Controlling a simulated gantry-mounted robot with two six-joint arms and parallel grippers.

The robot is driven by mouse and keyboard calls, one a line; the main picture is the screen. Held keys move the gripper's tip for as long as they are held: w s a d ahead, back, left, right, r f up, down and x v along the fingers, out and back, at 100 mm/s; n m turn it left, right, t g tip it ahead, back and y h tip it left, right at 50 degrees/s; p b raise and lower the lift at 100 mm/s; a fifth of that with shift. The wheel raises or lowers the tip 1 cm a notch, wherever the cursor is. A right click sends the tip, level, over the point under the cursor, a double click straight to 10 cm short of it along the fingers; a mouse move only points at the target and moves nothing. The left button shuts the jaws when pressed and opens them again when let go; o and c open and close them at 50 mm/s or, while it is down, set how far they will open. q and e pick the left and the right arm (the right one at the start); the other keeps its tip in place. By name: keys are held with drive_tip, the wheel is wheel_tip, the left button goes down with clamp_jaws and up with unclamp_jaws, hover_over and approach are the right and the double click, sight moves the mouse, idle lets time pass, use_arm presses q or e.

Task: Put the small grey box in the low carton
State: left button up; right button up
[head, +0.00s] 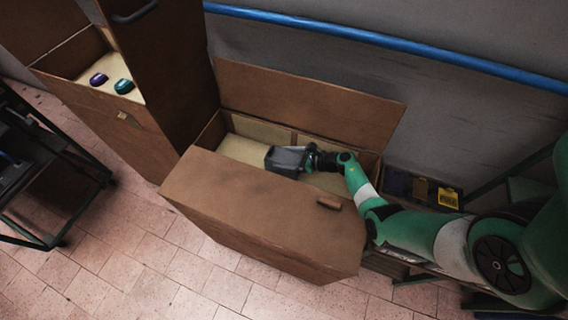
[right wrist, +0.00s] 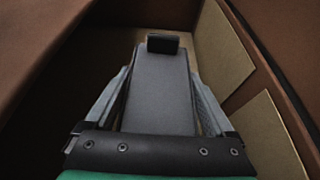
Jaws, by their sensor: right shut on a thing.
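The low carton (head: 255,205) is a wide brown box, open at the top, with its back flap raised and a broad front flap folded outward. My right gripper (head: 288,159) is over its opening. My left gripper is out of view.
A taller brown carton (head: 120,140) at the left has a pale shelf holding a purple item (head: 98,79) and a teal item (head: 124,86). A dark cart (head: 45,175) stands far left. A box with a yellow label (head: 448,197) lies right of the low carton.

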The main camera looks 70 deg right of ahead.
wheel_tip(320, 180, down, 2)
drive_tip(key=shift+f+b, duration=0.1)
drive_tip(key=shift+b, duration=0.25)
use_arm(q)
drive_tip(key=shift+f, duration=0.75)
use_arm(e)
drive_tip(key=shift+r, duration=0.2)
drive_tip(key=shift+f, duration=0.35)
drive_tip(key=o, duration=1.5)
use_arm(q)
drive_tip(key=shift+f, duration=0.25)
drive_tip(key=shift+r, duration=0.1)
use_arm(e)
drive_tip(key=shift+r, duration=0.15)
